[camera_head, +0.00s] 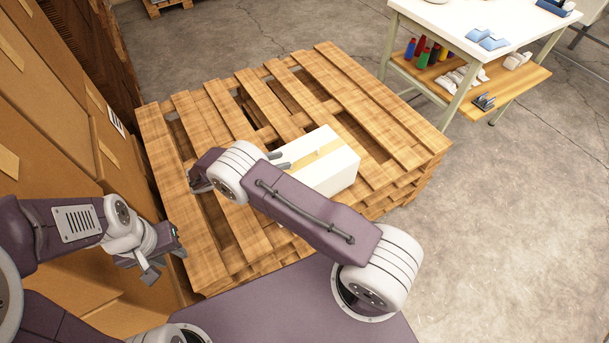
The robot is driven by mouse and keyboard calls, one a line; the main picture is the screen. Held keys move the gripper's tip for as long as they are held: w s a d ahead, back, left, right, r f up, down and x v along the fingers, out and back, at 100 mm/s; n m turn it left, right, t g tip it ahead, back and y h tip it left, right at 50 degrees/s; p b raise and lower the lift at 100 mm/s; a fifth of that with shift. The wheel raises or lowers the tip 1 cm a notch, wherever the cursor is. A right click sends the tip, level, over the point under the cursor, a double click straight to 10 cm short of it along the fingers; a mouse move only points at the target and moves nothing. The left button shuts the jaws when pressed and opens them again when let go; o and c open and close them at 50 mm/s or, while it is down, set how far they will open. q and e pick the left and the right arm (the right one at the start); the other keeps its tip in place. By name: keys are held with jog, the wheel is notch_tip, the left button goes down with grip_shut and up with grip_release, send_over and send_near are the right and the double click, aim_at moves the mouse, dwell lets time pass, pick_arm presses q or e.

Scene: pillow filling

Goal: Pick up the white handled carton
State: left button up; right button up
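The white carton (340,172) lies on the slats of a wooden pallet stack, with a tan strip along its top. No handle can be made out clearly. My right arm crosses in front of it and hides its near left part. The grey fingers of my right gripper (281,161) show just past the wrist, at the carton's left end. They look apart, but contact with the carton cannot be told. My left gripper (164,262) is off the pallet's left edge, away from the carton, with its fingers apart and empty.
The pallet stack (326,70) has open gaps between its slats. Brown cardboard boxes (50,110) stand close along the left. A white-topped workbench (460,22) with bottles on its lower shelf stands at back right. The concrete floor at right is clear.

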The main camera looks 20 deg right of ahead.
aim_at(299, 157)
jog(key=p+x, duration=0.1)
jog(key=x, duration=0.7)
jog(key=shift+d, duration=0.1)
grip_shut()
jog(key=shift+w+r, duration=0.1)
jog(key=shift+r, duration=0.05)
dwell(1.1)
